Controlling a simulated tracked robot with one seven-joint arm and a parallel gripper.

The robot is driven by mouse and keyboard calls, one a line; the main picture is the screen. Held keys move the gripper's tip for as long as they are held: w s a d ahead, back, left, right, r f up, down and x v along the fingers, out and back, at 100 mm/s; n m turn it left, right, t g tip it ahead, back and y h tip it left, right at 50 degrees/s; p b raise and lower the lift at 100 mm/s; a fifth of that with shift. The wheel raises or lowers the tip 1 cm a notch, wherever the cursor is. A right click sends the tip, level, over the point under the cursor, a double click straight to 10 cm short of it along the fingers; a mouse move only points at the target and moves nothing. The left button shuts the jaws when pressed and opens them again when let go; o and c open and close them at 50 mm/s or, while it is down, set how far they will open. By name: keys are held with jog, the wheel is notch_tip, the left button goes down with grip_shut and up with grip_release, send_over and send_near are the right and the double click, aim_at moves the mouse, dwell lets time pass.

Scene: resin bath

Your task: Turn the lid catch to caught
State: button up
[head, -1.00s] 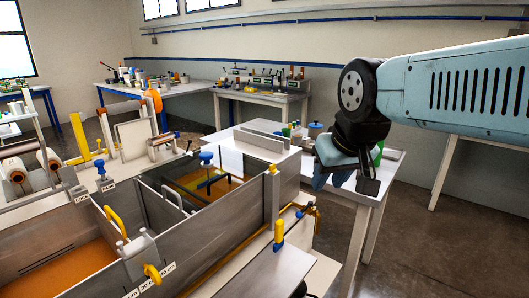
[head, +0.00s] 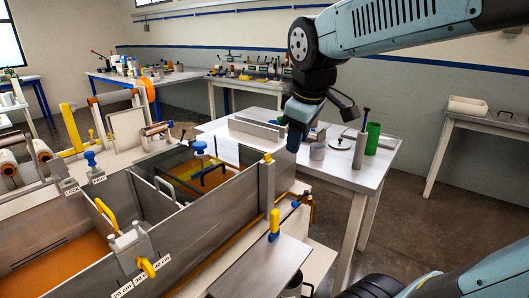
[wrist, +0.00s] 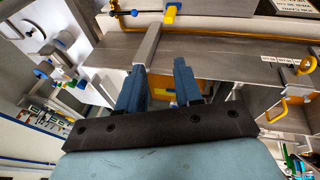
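My gripper (head: 294,138) hangs fingers-down beyond the right end of the metal tank (head: 222,220) in the head view. In the wrist view its two blue fingers (wrist: 158,85) stand apart with nothing gripped; the tank wall shows behind them. No part is plainly marked as the lid catch. A yellow-handled piece (head: 274,224) stands on the near right side of the tank, and a small blue-tipped fitting (head: 302,198) lies at the right corner. A blue knob (head: 200,148) stands over the tank's right section. My gripper touches none of these.
Small plates reading LOCK (head: 72,191) and FREE (head: 98,179) sit on the tank's far edge. A white table (head: 345,172) behind carries a green cup (head: 373,138) and a grey cup (head: 317,151).

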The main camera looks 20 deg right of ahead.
jog(key=w+a+n+g+h, duration=0.1)
jog(key=w+n, duration=0.6)
jog(key=w, duration=0.1)
jog(key=n+h, duration=0.2)
jog(key=n, duration=0.8)
send_near(267, 154)
jog(key=x, duration=0.9)
jog(key=shift+w, duration=0.15)
grip_shut()
jog(key=shift+r+g, duration=0.1)
jog(key=shift+g, duration=0.2)
